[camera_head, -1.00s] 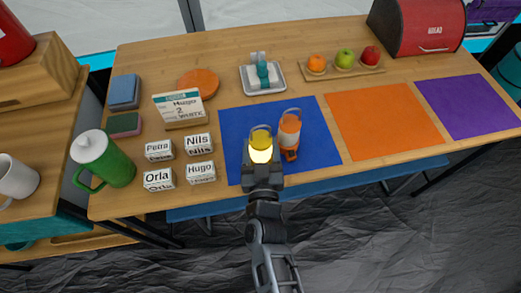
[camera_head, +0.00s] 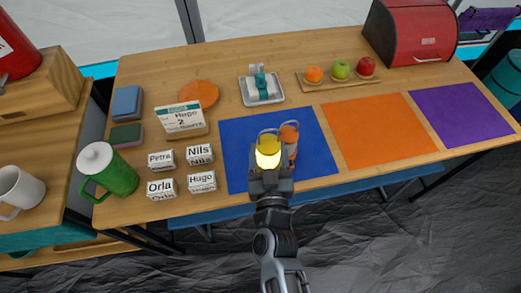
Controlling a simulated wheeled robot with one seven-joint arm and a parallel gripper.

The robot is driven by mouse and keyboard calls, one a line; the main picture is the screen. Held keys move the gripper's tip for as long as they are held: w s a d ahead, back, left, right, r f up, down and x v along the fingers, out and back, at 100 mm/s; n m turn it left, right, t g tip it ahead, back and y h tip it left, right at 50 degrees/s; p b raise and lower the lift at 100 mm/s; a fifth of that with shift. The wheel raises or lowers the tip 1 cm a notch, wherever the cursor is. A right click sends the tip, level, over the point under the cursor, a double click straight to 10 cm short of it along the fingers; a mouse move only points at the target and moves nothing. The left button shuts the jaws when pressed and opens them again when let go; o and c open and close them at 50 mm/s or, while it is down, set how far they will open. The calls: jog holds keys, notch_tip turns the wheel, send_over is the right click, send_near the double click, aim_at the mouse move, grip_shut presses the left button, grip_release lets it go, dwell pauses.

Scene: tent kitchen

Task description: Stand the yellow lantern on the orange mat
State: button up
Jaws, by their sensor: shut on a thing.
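The yellow lantern (camera_head: 267,147) glows and has a looped handle on top. My gripper (camera_head: 270,172) is shut on its lower part and holds it over the blue mat (camera_head: 240,137), near that mat's front edge. I cannot tell whether the lantern's base, hidden by my gripper, touches the mat. An orange lantern (camera_head: 290,132) stands on the blue mat just behind and to the right, partly hidden by the yellow one. The orange mat (camera_head: 378,130) lies right of the blue mat and is empty.
A purple mat (camera_head: 461,114) lies empty at the right. Behind are a tray of fruit (camera_head: 310,87), a red bread bin (camera_head: 408,35) and a small tray (camera_head: 279,97). Several name boxes (camera_head: 201,182) and a green pitcher (camera_head: 117,176) stand at the left.

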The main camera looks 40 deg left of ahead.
jog(key=d+r+b, duration=0.2)
jog(key=d+r, duration=0.4)
jog(key=d, duration=0.3)
jog(key=w+d+f+m+t+h, duration=0.1)
jog(key=d+f+h, duration=0.3)
jog(key=d, duration=0.6)
jog(key=w+d+f+m+t+h, duration=0.1)
jog(key=w+d+f+m+h, duration=0.1)
jog(key=d, duration=0.9)
jog(key=w+d+f+m+t+h, duration=0.2)
jog(key=d+f+m+h, duration=0.3)
jog(key=d+f, duration=0.3)
jog(key=d, duration=0.3)
jog(key=shift+d+h, duration=0.15)
jog(key=shift+h, duration=0.15)
